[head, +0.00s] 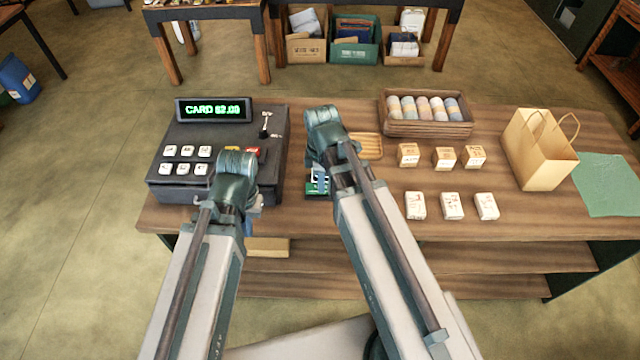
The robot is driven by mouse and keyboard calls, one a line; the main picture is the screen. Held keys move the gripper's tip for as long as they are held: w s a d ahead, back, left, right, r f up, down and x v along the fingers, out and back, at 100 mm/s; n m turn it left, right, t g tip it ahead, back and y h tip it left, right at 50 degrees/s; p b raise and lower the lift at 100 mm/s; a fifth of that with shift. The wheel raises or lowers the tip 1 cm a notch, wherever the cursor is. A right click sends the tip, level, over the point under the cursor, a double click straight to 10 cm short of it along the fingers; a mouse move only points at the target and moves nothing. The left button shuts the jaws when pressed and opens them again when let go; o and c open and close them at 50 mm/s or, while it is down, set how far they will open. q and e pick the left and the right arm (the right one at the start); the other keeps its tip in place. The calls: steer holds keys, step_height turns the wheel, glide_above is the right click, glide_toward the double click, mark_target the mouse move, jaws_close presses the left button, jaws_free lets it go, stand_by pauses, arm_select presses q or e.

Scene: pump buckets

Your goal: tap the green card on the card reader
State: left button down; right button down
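A small dark device that looks like the card reader (312,194) sits on the counter right of the cash register, mostly hidden behind my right arm. A bit of green shows on or just above it; I cannot tell whether this is the green card or part of the reader. My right gripper (321,178) is over this spot, its fingers largely covered by its own wrist. My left gripper (254,200) is at the register's front right corner, also hidden by its wrist. I cannot see whether either gripper holds anything.
The black cash register (224,135) has a lit display (213,110) starting with CARD. A wooden tray (368,146), several small boxes (445,158), a basket of rolls (427,128), a paper bag (540,150) and a green mat (610,185) stand to the right on the counter (350,225).

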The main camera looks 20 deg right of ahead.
steer(key=w+d+f+b, duration=0.2)
steer(key=w+f+b, duration=0.1)
steer(key=w, duration=0.5)
steer(key=shift+d, duration=0.2)
stand_by(1.2)
steer(key=s+a+r+p, duration=0.2)
steer(key=s+r+p, duration=0.3)
steer(key=s, duration=0.2)
steer(key=shift+s+a, duration=0.15)
steer(key=shift+s, duration=0.2)
steer(key=shift+f, duration=0.15)
stand_by(0.3)
step_height(320, 180, down, 11)
steer(key=b, duration=1.1)
steer(key=shift+r, duration=0.2)
